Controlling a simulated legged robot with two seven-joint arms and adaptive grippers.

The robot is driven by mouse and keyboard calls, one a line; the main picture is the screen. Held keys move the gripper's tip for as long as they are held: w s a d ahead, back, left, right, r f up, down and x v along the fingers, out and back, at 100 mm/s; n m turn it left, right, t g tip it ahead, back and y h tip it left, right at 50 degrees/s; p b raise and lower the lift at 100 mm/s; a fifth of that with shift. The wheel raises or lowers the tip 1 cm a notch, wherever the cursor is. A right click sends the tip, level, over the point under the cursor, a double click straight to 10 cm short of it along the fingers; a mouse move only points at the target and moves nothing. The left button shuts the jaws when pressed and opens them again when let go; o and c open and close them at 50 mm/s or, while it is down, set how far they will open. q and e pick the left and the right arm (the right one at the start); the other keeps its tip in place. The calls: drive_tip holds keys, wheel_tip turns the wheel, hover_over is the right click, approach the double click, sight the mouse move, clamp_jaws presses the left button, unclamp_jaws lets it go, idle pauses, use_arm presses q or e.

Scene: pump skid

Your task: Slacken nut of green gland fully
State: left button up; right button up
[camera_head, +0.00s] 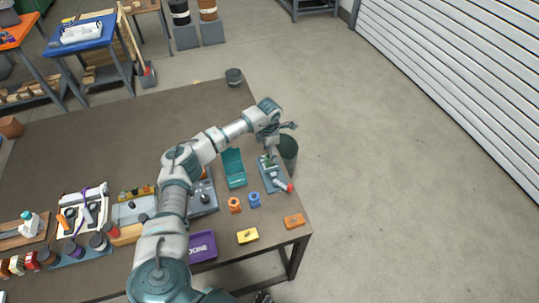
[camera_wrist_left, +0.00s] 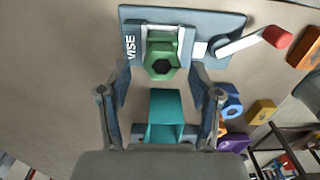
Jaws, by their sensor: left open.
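The green gland (camera_wrist_left: 161,60) with its hexagonal nut sits clamped in the grey-blue vise (camera_wrist_left: 215,20), which has a light handle with a red knob. In the head view the vise (camera_head: 270,180) stands near the table's right edge, and the gland (camera_head: 267,160) is partly hidden beneath my gripper. My left gripper (camera_head: 271,146) is above the vise. In the left wrist view its two fingers (camera_wrist_left: 159,78) are spread apart, either side of the gland's nut in the picture, with nothing between them. I cannot tell the height gap. My right gripper is not seen.
A teal open box (camera_head: 234,170) stands just left of the vise. Orange (camera_head: 234,204) and blue (camera_head: 254,199) fittings, a yellow block (camera_head: 247,236), an orange block (camera_head: 294,221) and a purple bin (camera_head: 202,246) lie nearer. A dark bin (camera_head: 288,152) stands beyond the table edge.

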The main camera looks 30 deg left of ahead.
use_arm(q)
wheel_tip(320, 180, up, 10)
idle(0.3)
drive_tip(key=shift+f, duration=0.15)
